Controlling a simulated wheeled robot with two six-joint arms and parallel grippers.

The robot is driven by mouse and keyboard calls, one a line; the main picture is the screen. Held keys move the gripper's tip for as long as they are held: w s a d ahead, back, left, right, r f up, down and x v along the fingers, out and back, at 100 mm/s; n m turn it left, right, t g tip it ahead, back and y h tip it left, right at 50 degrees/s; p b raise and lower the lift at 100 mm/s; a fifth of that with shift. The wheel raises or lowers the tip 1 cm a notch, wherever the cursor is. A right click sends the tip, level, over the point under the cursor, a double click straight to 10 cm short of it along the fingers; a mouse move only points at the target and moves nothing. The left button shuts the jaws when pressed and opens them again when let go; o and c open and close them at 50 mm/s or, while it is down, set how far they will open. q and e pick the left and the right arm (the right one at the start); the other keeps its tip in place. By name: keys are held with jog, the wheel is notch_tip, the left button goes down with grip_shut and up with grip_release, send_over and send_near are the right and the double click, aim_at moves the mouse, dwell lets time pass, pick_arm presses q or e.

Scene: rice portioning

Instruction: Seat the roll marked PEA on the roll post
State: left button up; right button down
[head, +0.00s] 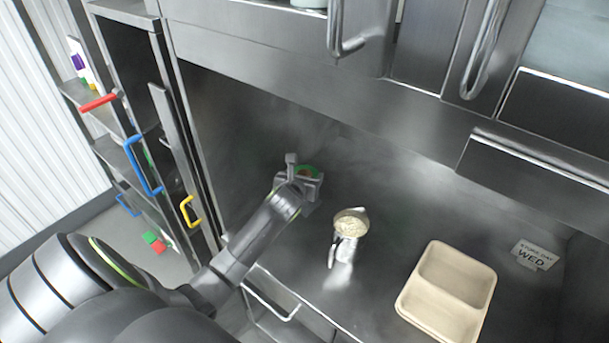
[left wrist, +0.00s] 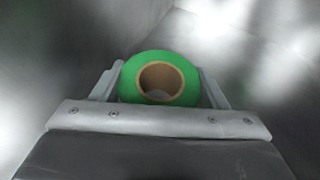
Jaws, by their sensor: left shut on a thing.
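A green roll (left wrist: 133,66) with a brown core sits between the two fingers of my left gripper (left wrist: 160,84) in the left wrist view. The fingers are shut on its sides. In the head view the green roll (head: 313,169) shows only in part, at my left gripper (head: 305,178), near the back left of the steel counter. No PEA marking can be read on it. I cannot make out the roll post; the gripper may hide it. I cannot tell whether the roll touches the counter. My right gripper is not in view.
A metal cup of rice (head: 350,224) with a handle stands right of my left gripper. A beige two-compartment tray (head: 447,283) lies further right. A sign reading WED (head: 531,260) stands at the right. An open cabinet with coloured handles (head: 143,165) is at the left.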

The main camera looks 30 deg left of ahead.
pick_arm(q)
jog(key=shift+f+b, duration=1.5)
jog(key=shift+f, duration=1.6)
jog(key=o, duration=1.1)
jog(key=shift+s, duration=0.1)
jog(key=b+v, duration=0.1)
jog(key=v, duration=1.6)
jog(key=shift+s, duration=0.15)
